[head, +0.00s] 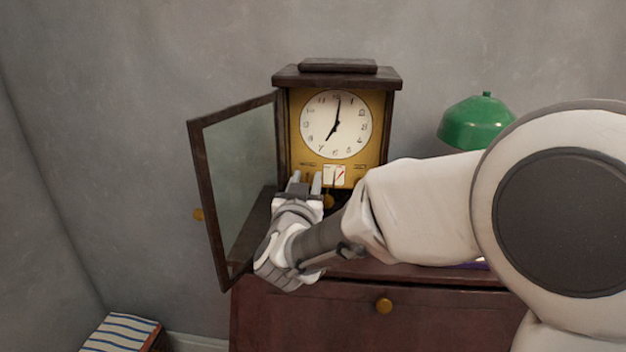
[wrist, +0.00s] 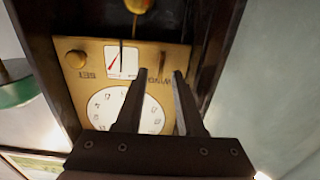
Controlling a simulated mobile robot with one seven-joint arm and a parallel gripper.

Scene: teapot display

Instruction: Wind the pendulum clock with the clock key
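The pendulum clock (head: 340,75) stands on a dark wooden cabinet, its glass door (head: 240,165) swung open to the left. Its brass panel shows the dial (head: 336,124) and a small white gauge (head: 334,176). My gripper (head: 304,182) is in front of the panel's lower left. The wrist view, upside down, shows my gripper (wrist: 158,74) open, its two fingers apart. A thin brass piece (wrist: 160,65), likely the clock key, shows between the fingertips by the winding label; I cannot tell whether they touch it. A brass knob (wrist: 76,59) sits across the gauge.
A green lamp (head: 478,121) stands right of the clock, behind my arm. The cabinet (head: 300,315) has a round brass knob (head: 384,305). The open door stands close to the left of my gripper. A striped item (head: 122,332) is at lower left. The pendulum (wrist: 138,5) hangs near the panel.

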